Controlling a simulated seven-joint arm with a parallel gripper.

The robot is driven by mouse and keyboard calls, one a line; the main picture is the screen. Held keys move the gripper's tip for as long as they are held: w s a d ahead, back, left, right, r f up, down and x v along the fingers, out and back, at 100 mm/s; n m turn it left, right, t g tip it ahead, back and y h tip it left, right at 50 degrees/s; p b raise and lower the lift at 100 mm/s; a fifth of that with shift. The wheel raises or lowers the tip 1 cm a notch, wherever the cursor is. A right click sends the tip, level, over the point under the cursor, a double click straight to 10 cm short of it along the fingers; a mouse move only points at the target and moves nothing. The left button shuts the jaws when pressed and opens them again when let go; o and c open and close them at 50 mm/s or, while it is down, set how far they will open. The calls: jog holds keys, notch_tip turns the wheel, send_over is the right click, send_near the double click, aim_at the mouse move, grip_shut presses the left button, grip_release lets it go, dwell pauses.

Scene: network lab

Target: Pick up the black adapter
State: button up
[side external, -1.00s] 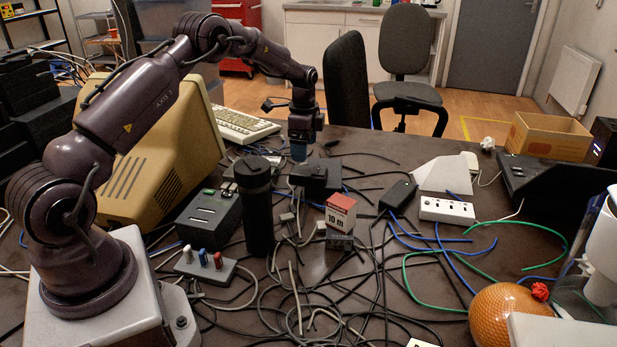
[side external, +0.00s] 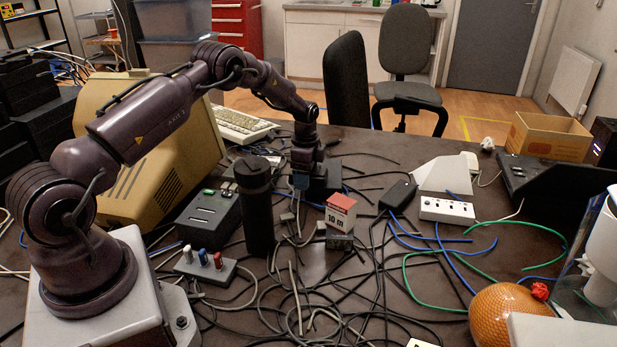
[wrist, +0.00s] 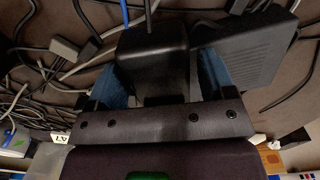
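The black adapter (wrist: 152,52) is a dark block in the middle of the wrist view, with a cord at its far end. My gripper (wrist: 165,75) has its two blue fingers on either side of it. The fingers look spread, with a small gap at the right one; contact on the left is unclear. In the side view my gripper (side external: 300,182) is lowered behind the black cylinder, down among the dark blocks and cables, and its fingertips are partly hidden.
A larger black box (wrist: 248,48) lies close beside the right finger. A black cylinder (side external: 256,205) stands in front of my gripper. A red-and-white box (side external: 341,212) is to the right. Another black block (side external: 398,194) lies farther right. Loose cables cover much of the table (side external: 395,155).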

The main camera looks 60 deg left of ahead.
jog(key=c, duration=0.9)
notch_tip(320, 180, up, 10)
jog(key=shift+c, duration=0.2)
jog(key=shift+f, duration=4.8)
